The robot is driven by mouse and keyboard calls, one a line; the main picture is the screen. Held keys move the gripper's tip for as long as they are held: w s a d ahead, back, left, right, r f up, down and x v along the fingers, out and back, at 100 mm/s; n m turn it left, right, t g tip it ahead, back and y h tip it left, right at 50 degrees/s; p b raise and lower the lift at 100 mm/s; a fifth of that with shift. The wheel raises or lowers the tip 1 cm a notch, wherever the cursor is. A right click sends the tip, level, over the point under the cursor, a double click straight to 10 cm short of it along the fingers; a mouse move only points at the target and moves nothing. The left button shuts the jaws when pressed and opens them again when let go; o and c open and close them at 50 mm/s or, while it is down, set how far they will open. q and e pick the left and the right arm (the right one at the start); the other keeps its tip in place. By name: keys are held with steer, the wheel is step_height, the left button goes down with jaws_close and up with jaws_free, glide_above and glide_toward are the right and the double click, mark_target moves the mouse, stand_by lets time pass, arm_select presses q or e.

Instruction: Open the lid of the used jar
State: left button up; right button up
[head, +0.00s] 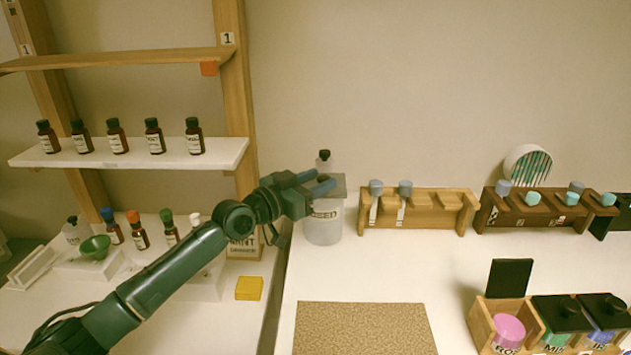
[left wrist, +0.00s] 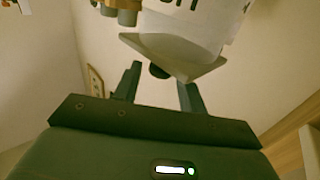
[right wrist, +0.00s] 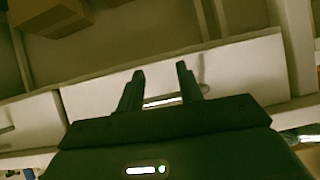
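The used jar (head: 323,230) is a whitish tub with a dark label, standing on the white counter against the wall. Its grey square lid (head: 341,184) lies on top and also shows in the left wrist view (left wrist: 190,62). A dark round knob (left wrist: 158,71) on the lid shows between my left fingers, with gaps on both sides. My left gripper (head: 326,180) is open at the lid, reaching in from the left; its fingers hide part of the lid in the head view. My right gripper (right wrist: 160,82) is open and empty, away from the jar, facing white drawer fronts.
A wooden rack (head: 415,222) with spoons stands right of the jar. A brown mat (head: 362,328) lies in front. Several bottles stand on the white shelf (head: 130,157) at left. The counter between mat and racks is clear.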

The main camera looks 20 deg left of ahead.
arm_select(q)
jaws_close()
stand_by(0.4)
